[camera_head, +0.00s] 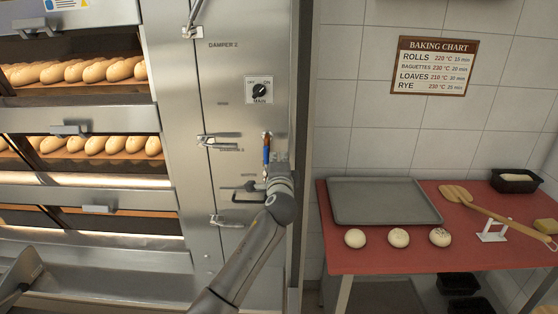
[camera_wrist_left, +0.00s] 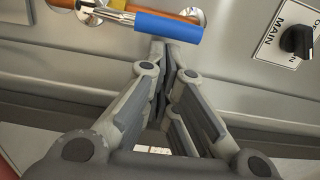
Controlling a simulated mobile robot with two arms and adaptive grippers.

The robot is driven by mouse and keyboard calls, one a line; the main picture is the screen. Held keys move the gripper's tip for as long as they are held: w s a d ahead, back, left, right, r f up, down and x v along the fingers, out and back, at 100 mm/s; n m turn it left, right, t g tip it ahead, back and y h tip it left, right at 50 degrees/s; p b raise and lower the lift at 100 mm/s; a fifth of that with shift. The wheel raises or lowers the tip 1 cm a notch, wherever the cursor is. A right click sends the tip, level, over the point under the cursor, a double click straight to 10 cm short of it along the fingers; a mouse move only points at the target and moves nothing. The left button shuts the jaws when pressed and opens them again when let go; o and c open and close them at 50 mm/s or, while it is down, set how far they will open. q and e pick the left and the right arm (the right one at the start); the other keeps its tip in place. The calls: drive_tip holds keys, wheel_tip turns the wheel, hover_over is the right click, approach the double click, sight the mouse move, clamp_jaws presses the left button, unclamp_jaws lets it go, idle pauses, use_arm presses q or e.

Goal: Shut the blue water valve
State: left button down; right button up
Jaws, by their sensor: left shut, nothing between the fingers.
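The blue valve handle (camera_head: 266,150) is on a short copper pipe on the oven's steel side panel, below the MAIN switch. In the head view it stands nearly upright. In the left wrist view the blue handle (camera_wrist_left: 168,27) lies roughly along the pipe, slightly tilted to it. My left gripper (camera_head: 267,180) is just below the handle in the head view. In the left wrist view its fingertips (camera_wrist_left: 167,46) are together, empty, and close to the handle's edge; I cannot tell whether they touch it. My right gripper is not in view.
The MAIN switch (camera_head: 260,90) is above the valve, and damper levers (camera_head: 212,141) stick out to its left. Oven decks with bread fill the left. A red table (camera_head: 350,258) with a grey tray (camera_head: 382,222) and dough balls stands at the right.

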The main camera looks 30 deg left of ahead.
sight(265, 154)
use_arm(q)
drive_tip(key=shift+s+a+r+n, duration=0.15)
drive_tip(key=shift+a+r+n, duration=0.1)
drive_tip(key=shift+n, duration=0.35)
drive_tip(key=a+n, duration=0.1)
drive_tip(key=s+n, duration=0.1)
drive_tip(key=n, duration=0.1)
drive_tip(key=a+n, duration=0.1)
drive_tip(key=shift+s+a+r, duration=0.2)
drive_tip(key=shift+s+a, duration=0.15)
drive_tip(key=s+a+f+n+h, duration=0.1)
drive_tip(key=s+a+f+n, duration=0.2)
drive_tip(key=n, duration=0.9)
drive_tip(key=shift+s+a+f+n+b, duration=0.3)
drive_tip(key=shift+a+f, duration=0.3)
drive_tip(key=shift+a, duration=0.85)
